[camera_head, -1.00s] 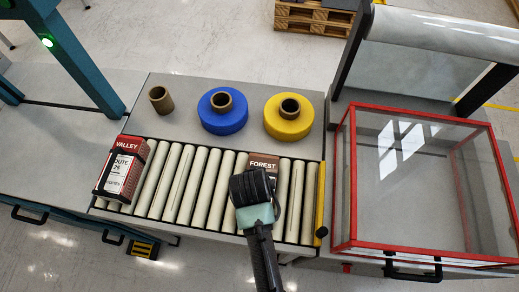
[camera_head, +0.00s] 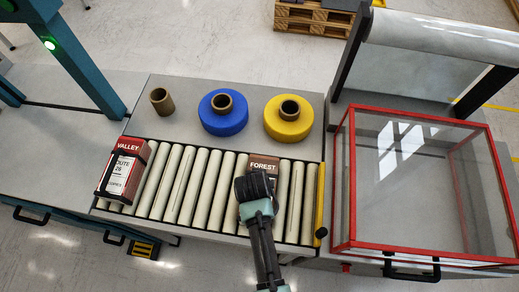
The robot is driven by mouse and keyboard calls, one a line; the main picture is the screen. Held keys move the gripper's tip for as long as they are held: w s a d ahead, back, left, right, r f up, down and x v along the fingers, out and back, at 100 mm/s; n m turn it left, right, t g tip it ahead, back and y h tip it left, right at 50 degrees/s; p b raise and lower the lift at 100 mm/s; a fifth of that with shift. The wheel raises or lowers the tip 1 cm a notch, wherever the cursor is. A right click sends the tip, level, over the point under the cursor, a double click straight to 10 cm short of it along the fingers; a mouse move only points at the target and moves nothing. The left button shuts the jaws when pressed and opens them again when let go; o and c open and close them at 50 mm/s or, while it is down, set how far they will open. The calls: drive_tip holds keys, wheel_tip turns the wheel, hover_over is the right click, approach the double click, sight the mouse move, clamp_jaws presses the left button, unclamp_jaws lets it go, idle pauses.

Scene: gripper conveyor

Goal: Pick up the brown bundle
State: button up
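The brown bundle, labelled FOREST (camera_head: 263,164), lies on the right part of the roller conveyor (camera_head: 188,185). Only its back part shows; my gripper hides the rest. My gripper (camera_head: 254,186) is over the near side of the bundle, seen from behind and above. Its fingertips are hidden, so I cannot tell whether they are open or touch the bundle. A red and white bundle labelled VALLEY (camera_head: 123,172), with a black strap, lies at the conveyor's left end.
Behind the rollers stand a brown tube (camera_head: 161,101), a blue roll (camera_head: 222,113) and a yellow roll (camera_head: 289,118). A yellow bar (camera_head: 321,200) closes the conveyor's right end. A red-framed clear box (camera_head: 421,188) stands at right. The rollers between the bundles are clear.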

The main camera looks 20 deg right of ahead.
clamp_jaws()
idle(0.9)
drive_tip(key=shift+w+r, duration=0.1)
idle(0.3)
